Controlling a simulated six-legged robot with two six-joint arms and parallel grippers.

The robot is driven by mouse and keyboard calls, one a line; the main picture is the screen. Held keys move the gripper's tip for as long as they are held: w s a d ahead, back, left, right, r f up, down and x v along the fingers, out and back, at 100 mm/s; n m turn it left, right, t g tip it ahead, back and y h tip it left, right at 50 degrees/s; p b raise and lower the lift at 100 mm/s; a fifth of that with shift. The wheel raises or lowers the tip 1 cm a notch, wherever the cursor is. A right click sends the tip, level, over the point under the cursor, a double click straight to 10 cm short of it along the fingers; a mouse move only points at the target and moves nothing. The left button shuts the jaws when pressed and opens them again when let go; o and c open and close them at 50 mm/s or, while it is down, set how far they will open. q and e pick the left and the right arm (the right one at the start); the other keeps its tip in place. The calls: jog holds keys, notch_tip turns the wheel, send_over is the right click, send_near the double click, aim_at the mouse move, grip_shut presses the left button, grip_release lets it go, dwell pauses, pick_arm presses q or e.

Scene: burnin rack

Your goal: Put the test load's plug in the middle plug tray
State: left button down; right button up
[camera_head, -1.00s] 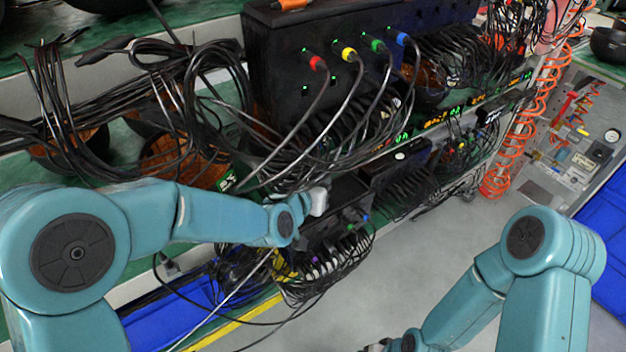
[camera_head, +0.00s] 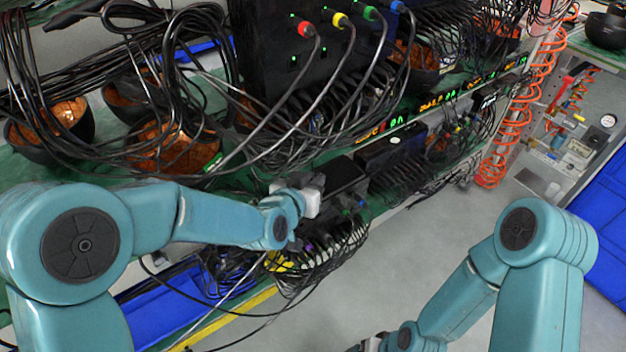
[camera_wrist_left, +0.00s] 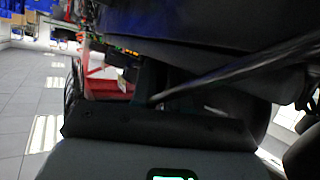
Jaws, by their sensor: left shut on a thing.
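My left gripper (camera_head: 312,200) is a pale block at the end of its arm, low in front of the rack. It is shut on the plug, which the gripper hides in the head view. In the left wrist view, a dark cable (camera_wrist_left: 225,72) runs from the jaws to the upper right. Black bowls with orange insides, perhaps the plug trays, stand on the green shelf, one at the far left (camera_head: 50,125) and one nearer the middle (camera_head: 170,150). I cannot tell which is the middle tray. My right gripper (camera_head: 370,344) is cut off at the bottom edge.
A black box (camera_head: 275,70) with red, yellow, green and blue plugs stands above. A smaller dark box (camera_head: 345,180) is close beside my left gripper. Loose black cables hang across the rack. An orange coiled hose (camera_head: 490,170) hangs to the right. Grey floor (camera_head: 440,240) is clear.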

pick_arm(q)
jog(key=c, duration=1)
grip_release()
jog(key=shift+c, duration=0.2)
jog(key=v, duration=1.6)
jog(key=shift+s+a+r, duration=0.1)
jog(key=shift+s+a, duration=0.05)
